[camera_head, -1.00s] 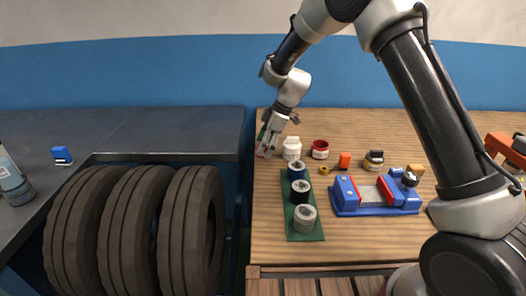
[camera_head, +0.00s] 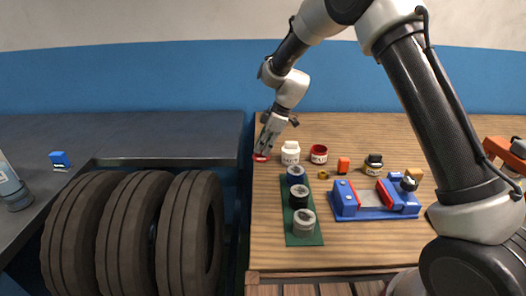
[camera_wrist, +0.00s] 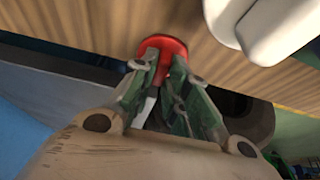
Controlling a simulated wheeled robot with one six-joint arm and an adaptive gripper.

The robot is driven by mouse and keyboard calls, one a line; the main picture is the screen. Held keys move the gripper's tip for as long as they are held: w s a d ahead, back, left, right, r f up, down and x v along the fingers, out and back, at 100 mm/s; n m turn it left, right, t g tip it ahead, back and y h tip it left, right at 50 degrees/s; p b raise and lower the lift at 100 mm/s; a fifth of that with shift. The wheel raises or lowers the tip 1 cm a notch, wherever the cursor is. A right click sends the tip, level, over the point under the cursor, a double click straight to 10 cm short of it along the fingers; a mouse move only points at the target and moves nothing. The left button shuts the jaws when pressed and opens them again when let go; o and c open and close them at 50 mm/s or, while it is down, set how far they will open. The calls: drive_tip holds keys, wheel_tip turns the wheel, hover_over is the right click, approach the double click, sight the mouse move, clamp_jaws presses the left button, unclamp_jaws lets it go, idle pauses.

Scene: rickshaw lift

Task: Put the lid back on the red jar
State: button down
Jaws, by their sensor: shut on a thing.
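The red lid (camera_head: 261,157) is at the left edge of the wooden table, between my gripper's fingertips. My gripper (camera_head: 263,151) points down and is shut on it. The wrist view also shows the red lid (camera_wrist: 163,44) between the fingertips (camera_wrist: 163,68). I cannot tell whether the lid touches the tabletop or is just above it. The red jar (camera_head: 319,156), with a white label, stands upright and open on the table, to the right of my gripper, beyond a white jar.
The white jar (camera_head: 290,154) stands between my gripper and the red jar. Nearby are a yellow ring (camera_head: 323,175), an orange block (camera_head: 344,164) and a dark-lidded jar (camera_head: 373,165). A green mat (camera_head: 304,239) with several cylinders and a blue vise (camera_head: 346,200) lie in front.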

wheel_tip(320, 180, up, 7)
drive_tip(key=shift+r, duration=0.1)
drive_tip(key=d+r+m+t, duration=0.1)
drive_tip(key=d+r, duration=0.2)
drive_tip(key=d, duration=0.7)
drive_tip(key=d+r+m, duration=0.1)
drive_tip(key=d+r, duration=0.2)
drive_tip(key=d, duration=0.6)
drive_tip(key=shift+n+g, duration=0.3)
drive_tip(key=shift+n, duration=0.3)
drive_tip(key=shift+s+d+f, duration=0.15)
drive_tip(key=shift+s+f, duration=0.2)
drive_tip(key=shift+f, duration=0.95)
drive_tip(key=shift+s+d+f, duration=0.15)
drive_tip(key=shift+s+f, duration=0.15)
drive_tip(key=shift+f, duration=0.95)
drive_tip(key=shift+s+d+f, duration=0.15)
drive_tip(key=shift+s+f, duration=0.2)
drive_tip(key=shift+f, duration=0.95)
drive_tip(key=shift+f, duration=0.15)
drive_tip(key=c, duration=0.9)
unclamp_jaws()
